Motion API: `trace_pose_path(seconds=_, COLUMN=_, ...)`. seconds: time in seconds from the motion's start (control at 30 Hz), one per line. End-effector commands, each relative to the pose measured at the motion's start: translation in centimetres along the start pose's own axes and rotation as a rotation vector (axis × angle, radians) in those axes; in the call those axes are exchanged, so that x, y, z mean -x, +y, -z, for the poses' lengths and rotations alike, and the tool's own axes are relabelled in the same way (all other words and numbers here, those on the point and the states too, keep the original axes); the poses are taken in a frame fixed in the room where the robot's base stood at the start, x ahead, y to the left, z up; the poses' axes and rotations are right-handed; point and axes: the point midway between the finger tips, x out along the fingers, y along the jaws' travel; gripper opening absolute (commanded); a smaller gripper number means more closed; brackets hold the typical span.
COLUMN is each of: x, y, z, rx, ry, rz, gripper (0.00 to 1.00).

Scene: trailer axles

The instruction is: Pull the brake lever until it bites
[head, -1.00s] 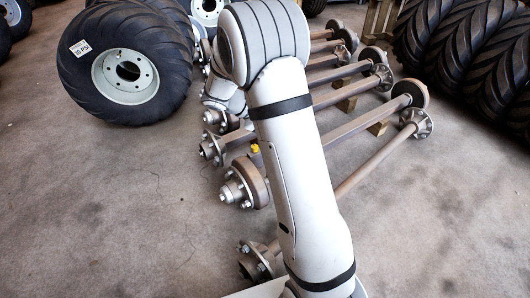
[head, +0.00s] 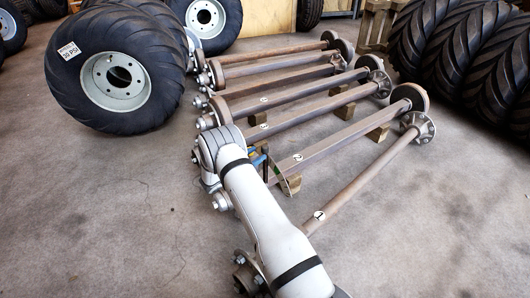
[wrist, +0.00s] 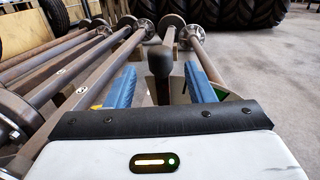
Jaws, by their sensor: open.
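In the wrist view a lever with a black rounded knob (wrist: 160,60) stands upright between the two blue fingers of my gripper (wrist: 160,78). The fingers are apart, with a gap visible on each side of the knob, so nothing is gripped. The lower part of the lever is hidden behind the gripper's housing. In the head view my gripper (head: 271,172) is beside the near end of the axle marked 2 (head: 318,150). My arm hides much of that end, and I cannot make out the lever there.
The axle marked 1 (head: 360,182) lies to the right, its near part behind my arm. Several more axles lie beyond on wooden blocks (head: 378,132). A large wheel (head: 118,75) stands at the left and stacked tyres (head: 470,60) at the right. The floor at front left is clear.

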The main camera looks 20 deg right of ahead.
Motion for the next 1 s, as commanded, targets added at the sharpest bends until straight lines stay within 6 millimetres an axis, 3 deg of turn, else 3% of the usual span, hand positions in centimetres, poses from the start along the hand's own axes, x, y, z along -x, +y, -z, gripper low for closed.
trace_pose_path(seconds=0.1, x=-2.2, y=-0.1, z=0.2, rx=-0.002, ry=0.0, rz=0.004, gripper=0.49)
trace_pose_path(seconds=0.3, x=-4.6, y=-0.1, z=0.1, rx=-0.001, ry=0.001, rz=0.003, gripper=0.49)
trace_pose_path(seconds=0.67, x=-5.3, y=0.0, z=0.0, rx=-0.001, ry=0.001, rz=0.0, gripper=0.49)
trace_pose_path(seconds=1.0, x=-5.2, y=0.0, z=0.0, rx=-0.001, ry=0.002, rz=0.0, gripper=0.23)
